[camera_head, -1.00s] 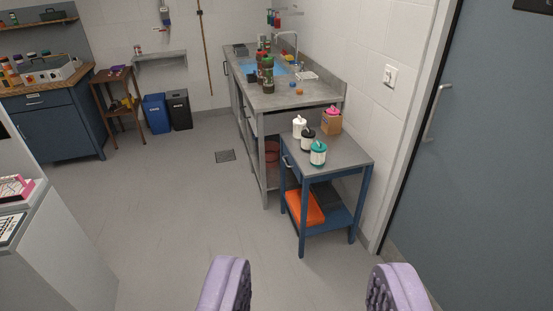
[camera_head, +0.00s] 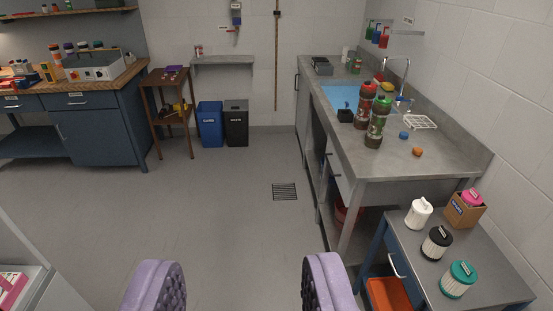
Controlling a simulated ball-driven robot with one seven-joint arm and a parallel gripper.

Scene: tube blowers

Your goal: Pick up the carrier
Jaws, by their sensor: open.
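My gripper (camera_head: 240,270) is open and empty at the bottom of the view, its two lilac padded fingers wide apart above bare floor. I cannot tell for sure which thing is the carrier.
A blue cart (camera_head: 453,290) with lidded containers is at lower right. A brown stand (camera_head: 168,100), blue bin (camera_head: 210,124) and black bin (camera_head: 236,123) stand at the back. The middle floor is clear.

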